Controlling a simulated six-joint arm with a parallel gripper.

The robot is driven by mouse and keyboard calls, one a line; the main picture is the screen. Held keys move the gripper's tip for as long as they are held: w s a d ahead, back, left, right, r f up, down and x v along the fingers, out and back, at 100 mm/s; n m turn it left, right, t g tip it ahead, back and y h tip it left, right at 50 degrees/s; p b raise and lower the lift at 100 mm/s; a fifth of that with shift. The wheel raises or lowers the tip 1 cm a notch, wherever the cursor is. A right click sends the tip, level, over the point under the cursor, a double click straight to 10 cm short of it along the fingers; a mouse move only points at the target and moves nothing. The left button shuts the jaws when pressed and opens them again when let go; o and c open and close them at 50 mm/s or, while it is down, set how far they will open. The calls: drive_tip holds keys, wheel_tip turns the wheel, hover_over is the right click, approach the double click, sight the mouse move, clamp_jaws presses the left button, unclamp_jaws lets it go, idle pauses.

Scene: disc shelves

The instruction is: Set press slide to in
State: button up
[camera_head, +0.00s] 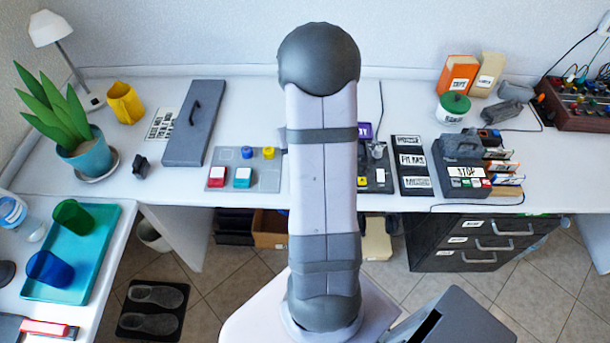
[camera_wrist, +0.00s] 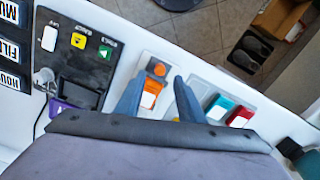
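In the wrist view, a pale panel (camera_wrist: 157,60) lies beyond my gripper, with an orange round part (camera_wrist: 158,68) and an orange block with a white face (camera_wrist: 149,97). I see no readable name on it, so I cannot tell for sure that this is the press slide or how far in it stands. My gripper (camera_wrist: 156,88) is open, with its two blue-grey fingers apart on either side of the orange block in the picture. Whether they touch it cannot be told. In the head view my arm hides the gripper and this panel.
A black panel (camera_wrist: 78,55) with yellow and green buttons lies to the left in the wrist view. A grey panel (camera_head: 243,179) with red and teal buttons lies left of my arm in the head view. Black label boards (camera_head: 411,167) and a STOP box (camera_head: 466,175) stand to the right.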

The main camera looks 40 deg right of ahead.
drive_tip(key=shift+f+p, duration=0.3)
drive_tip(key=shift+f, duration=2.1)
clamp_jaws()
